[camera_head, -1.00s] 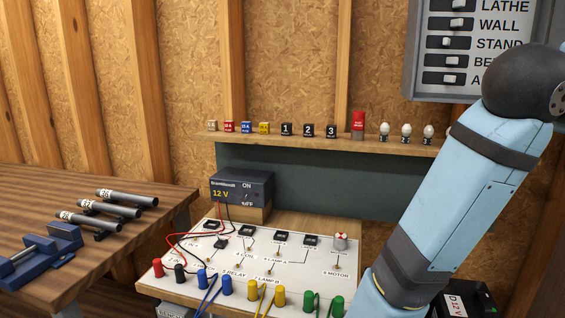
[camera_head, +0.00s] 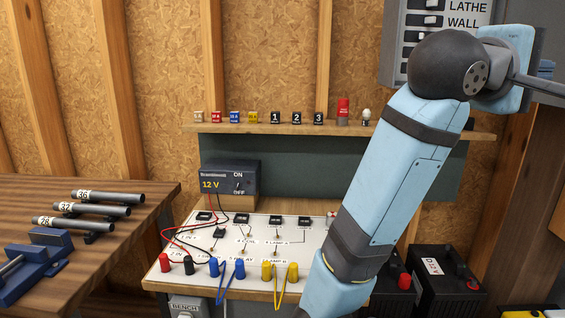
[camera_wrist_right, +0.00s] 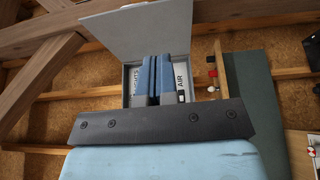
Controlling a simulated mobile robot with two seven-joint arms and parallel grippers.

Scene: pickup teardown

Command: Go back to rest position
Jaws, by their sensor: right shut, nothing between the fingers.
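My right arm crosses the right half of the head view, light blue with a dark round joint. Its gripper (camera_head: 546,69) is at the upper right edge, beside the grey switch panel (camera_head: 404,40), partly cut off. In the right wrist view its blue fingers (camera_wrist_right: 160,78) are together with nothing between them. They show in front of an open grey box (camera_wrist_right: 148,36) with a label reading AIR. My left gripper is not in the head view.
A white circuit board (camera_head: 258,238) with coloured plugs stands below a 12 V supply (camera_head: 229,179). A wooden shelf (camera_head: 225,128) holds fuses, relays and a bulb. Black batteries (camera_head: 440,285) stand low right. The wooden bench (camera_head: 30,195) at left holds tubes and a blue vise (camera_head: 35,262).

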